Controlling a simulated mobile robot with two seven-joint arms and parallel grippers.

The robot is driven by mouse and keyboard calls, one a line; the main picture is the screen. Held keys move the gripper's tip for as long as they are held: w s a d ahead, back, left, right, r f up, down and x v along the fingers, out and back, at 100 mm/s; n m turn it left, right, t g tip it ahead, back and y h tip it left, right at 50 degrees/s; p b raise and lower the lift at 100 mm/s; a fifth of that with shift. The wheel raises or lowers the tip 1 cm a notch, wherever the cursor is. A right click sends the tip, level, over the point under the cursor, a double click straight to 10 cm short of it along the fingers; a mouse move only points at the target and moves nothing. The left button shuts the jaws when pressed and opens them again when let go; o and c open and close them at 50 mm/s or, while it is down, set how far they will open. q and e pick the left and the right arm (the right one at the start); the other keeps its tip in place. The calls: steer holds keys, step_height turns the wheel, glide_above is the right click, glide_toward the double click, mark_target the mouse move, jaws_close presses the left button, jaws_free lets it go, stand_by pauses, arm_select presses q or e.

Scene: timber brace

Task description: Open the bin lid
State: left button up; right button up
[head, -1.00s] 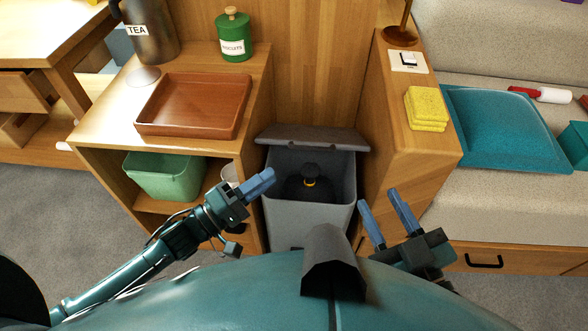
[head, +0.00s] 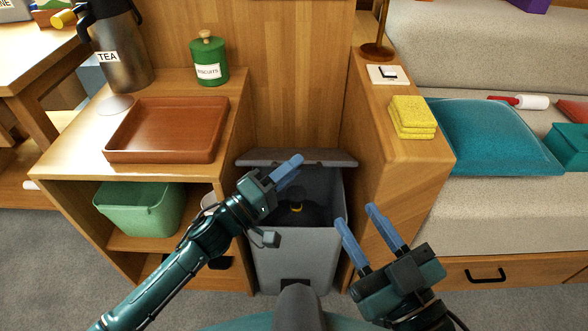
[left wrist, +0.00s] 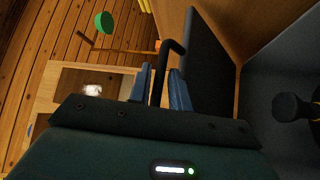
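The grey bin (head: 296,255) stands between two wooden cabinets. Its dark grey lid (head: 325,158) is raised at the back edge, and the bin's inside shows, with a black object (head: 292,215) in it. The lid also shows in the left wrist view as a dark panel (left wrist: 210,65). My left gripper (head: 292,168) is over the bin near the lid. Its fingers are close together around the lid's black bar handle (left wrist: 161,68), with almost no gap beside it. The handle cannot be made out in the head view. My right gripper (head: 357,227) is open and empty, in front of the right cabinet.
The left cabinet carries a brown tray (head: 168,128), a tea flask (head: 118,52) and a green biscuit tin (head: 209,60); a green tub (head: 140,208) sits on its shelf. The right cabinet carries yellow sponges (head: 412,118). A cushioned bench (head: 490,190) lies further right.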

arm_select(q)
steer(key=shift+w+d+r, duration=0.1)
steer(key=shift+w+d, duration=0.25)
jaws_close()
stand_by(0.3)
